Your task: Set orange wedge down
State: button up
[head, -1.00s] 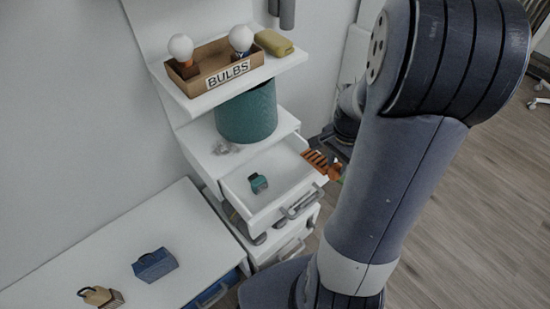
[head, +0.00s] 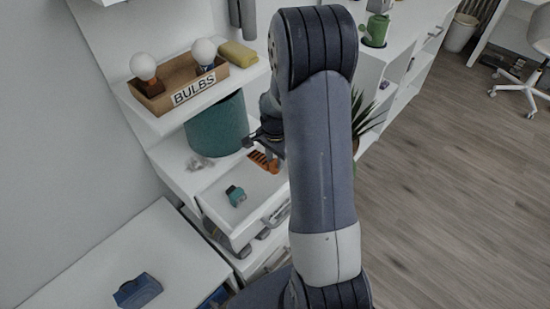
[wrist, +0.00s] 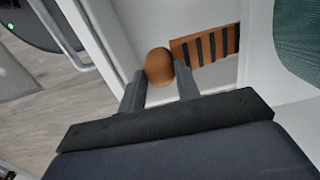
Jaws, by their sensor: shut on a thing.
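The orange wedge (head: 264,161) has dark stripes and shows at the far right part of the open white drawer (head: 213,212) in the head view. In the wrist view its rounded orange end (wrist: 159,63) sits between my fingertips, and a striped flat part (wrist: 212,46) extends to the right. My gripper (wrist: 160,73) is shut on the rounded end. In the head view, my gripper (head: 262,143) is partly hidden by my arm. I cannot tell whether the wedge touches the drawer floor.
A small teal object (head: 236,195) lies in the drawer. A teal pot (head: 217,126) stands behind it under the shelf that holds the BULBS box (head: 178,90) and a yellow block (head: 238,54). A blue object (head: 137,291) lies on the lower desk. A plant (head: 359,118) is at right.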

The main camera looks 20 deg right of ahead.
jog(key=shift+f+b, duration=0.5)
jog(key=shift+f, duration=0.15)
jog(key=o, duration=1.1)
jog(key=shift+r, duration=0.1)
notch_tip(320, 180, up, 13)
jog(key=p, duration=0.2)
